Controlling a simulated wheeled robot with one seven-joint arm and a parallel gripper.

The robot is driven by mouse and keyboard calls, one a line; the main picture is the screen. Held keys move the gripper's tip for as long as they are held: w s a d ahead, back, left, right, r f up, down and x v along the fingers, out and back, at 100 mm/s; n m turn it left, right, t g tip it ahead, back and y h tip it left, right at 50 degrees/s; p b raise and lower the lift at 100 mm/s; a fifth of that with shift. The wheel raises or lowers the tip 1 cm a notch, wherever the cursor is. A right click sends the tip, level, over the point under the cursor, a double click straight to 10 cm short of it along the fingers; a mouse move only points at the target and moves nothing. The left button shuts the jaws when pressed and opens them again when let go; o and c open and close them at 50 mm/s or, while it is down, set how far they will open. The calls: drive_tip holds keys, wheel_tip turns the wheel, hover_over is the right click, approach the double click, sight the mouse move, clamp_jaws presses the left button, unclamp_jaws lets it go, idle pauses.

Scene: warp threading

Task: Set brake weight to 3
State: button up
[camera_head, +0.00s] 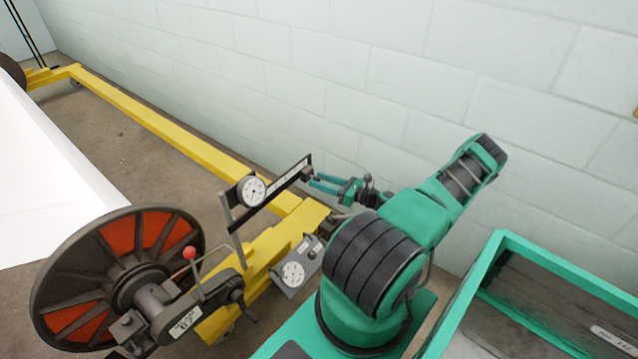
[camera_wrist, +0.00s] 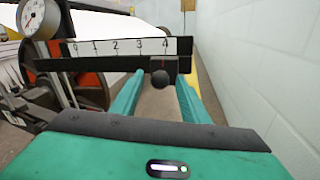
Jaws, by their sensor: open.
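The brake scale (camera_wrist: 120,47) is a white strip marked 0 to 4 above a dark bar. The dark brake weight (camera_wrist: 165,65), with a round black knob (camera_wrist: 160,78), sits on the bar near the 4 mark, at the right end in the wrist view. My gripper (camera_wrist: 158,90) is open, with one teal finger on each side of the knob. I cannot tell whether either finger touches it. In the head view, the brake arm (camera_head: 275,187) slants up to the right, and my gripper (camera_head: 312,184) is at its upper end.
A round dial (camera_head: 251,190) is at the arm's lower end. A red-and-black reel (camera_head: 135,250) and a red-knobbed lever (camera_head: 190,253) stand left, by a yellow beam (camera_head: 150,118). A second dial box (camera_head: 296,268) sits below. A wall (camera_head: 370,80) runs behind; a green-rimmed bin (camera_head: 480,275) is right.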

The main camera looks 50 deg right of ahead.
drive_tip(key=shift+c, duration=0.6)
clamp_jaws()
drive_tip(key=a, duration=0.5)
drive_tip(key=shift+s, duration=0.15)
drive_tip(key=shift+o, duration=0.6)
unclamp_jaws()
drive_tip(key=v, duration=1)
drive_tip(key=shift+s, duration=0.4)
